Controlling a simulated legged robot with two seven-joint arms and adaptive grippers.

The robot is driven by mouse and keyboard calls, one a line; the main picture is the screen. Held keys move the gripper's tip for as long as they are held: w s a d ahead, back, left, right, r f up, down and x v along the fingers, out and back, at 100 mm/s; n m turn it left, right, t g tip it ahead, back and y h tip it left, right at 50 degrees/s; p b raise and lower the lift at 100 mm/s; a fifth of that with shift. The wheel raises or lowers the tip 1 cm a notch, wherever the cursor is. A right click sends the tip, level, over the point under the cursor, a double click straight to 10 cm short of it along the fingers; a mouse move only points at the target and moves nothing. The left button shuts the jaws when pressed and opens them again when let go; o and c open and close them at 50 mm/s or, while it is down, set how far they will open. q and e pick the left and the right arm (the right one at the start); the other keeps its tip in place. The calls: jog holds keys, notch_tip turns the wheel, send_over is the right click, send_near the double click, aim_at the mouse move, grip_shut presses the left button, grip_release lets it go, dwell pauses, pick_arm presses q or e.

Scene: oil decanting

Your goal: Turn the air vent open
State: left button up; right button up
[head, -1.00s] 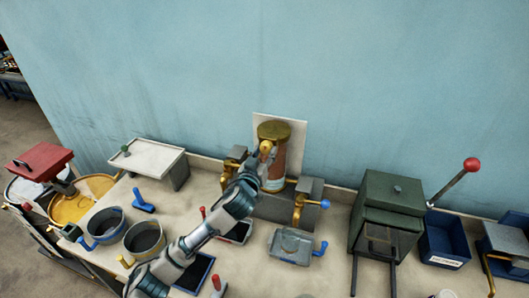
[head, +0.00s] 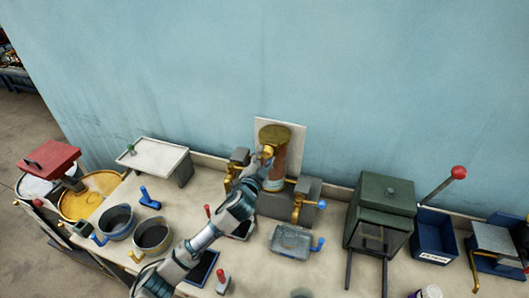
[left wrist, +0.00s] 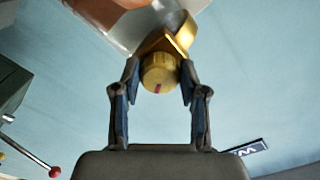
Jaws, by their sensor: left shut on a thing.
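The air vent is a brass knob (head: 267,152) on the upper front of an upright copper-brown cylinder (head: 280,165) with a brass top. In the left wrist view the ribbed knob (left wrist: 159,72) sits between my fingers, with a dark red mark low on its face. A flat brass piece (left wrist: 172,42) rises behind it. My left gripper (left wrist: 159,80) is shut on the knob, one finger at each side. In the head view my left gripper (head: 262,160) reaches up to the cylinder's front and partly covers it. My right gripper does not show.
Grey blocks with brass valves (head: 299,200) flank the cylinder's base. Two pots (head: 152,236) stand at left, a dark green box (head: 385,205) at right. The wall is close behind.

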pick_arm(q)
jog(key=m+p, duration=0.2)
jog(key=m, duration=0.2)
jog(key=shift+p, duration=0.4)
jog(key=shift+m+p, duration=0.55)
jog(key=shift+m, duration=0.95)
jog(key=shift+f, duration=0.1)
jog(key=o, duration=1)
jog(key=shift+c, duration=0.2)
jog(key=shift+o, duration=0.9)
jog(key=shift+w, duration=0.1)
jog(key=v, duration=1.2)
